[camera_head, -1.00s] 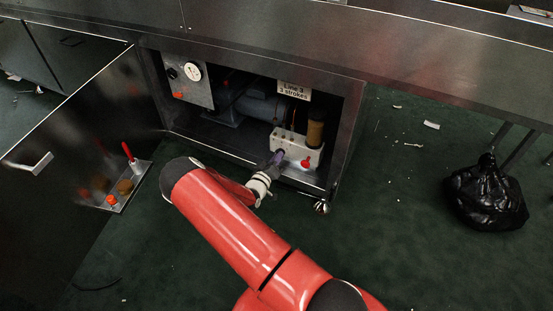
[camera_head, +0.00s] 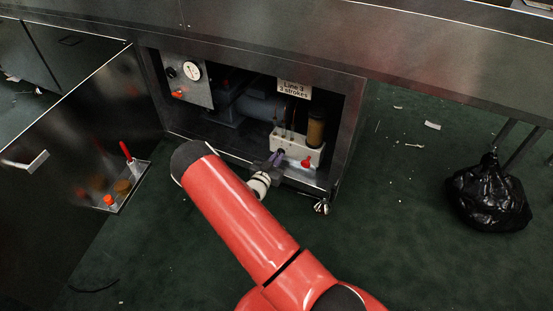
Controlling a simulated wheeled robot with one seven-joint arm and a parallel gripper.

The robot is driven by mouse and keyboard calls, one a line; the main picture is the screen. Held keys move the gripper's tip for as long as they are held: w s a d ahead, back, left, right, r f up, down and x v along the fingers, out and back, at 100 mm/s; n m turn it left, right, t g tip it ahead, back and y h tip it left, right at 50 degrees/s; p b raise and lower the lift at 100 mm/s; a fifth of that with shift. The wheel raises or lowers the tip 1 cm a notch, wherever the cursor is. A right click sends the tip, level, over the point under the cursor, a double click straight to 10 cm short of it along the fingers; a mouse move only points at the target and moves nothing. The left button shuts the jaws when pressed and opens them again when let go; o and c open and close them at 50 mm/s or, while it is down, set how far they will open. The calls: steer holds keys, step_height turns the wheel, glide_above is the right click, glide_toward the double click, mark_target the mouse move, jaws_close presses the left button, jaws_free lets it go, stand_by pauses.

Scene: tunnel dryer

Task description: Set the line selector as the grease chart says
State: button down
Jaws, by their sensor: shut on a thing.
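A grease chart (camera_head: 294,88), a small white card, hangs at the top of the open cabinet; it reads "Line 3" with a strokes line under it. Below it a white block (camera_head: 292,147) has a purple knob (camera_head: 279,156) at its front left and a red knob (camera_head: 307,162) at its front right. The purple knob appears to be the line selector; its pointing direction is hidden. My gripper (camera_head: 274,161) is at the block's front left, shut on the purple knob. My wrist hides part of the grip.
An amber cylinder (camera_head: 316,130) stands on the block's right. A gauge panel (camera_head: 189,78) is at the cabinet's upper left. The open door (camera_head: 85,140) stands left, by a tray (camera_head: 132,195) with small items. A black bag (camera_head: 487,195) lies right; floor between is mostly clear.

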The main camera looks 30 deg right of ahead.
steer(key=m, duration=0.4)
steer(key=shift+m, duration=0.3)
steer(key=shift+f+m, duration=0.1)
steer(key=shift+m, duration=1.9)
steer(key=c, duration=1.5)
jaws_free()
steer(key=shift+s+a, duration=0.1)
steer(key=v, duration=0.7)
steer(key=shift+s+a+p, duration=0.2)
steer(key=shift+a+p, duration=0.05)
steer(key=shift+p, duration=0.15)
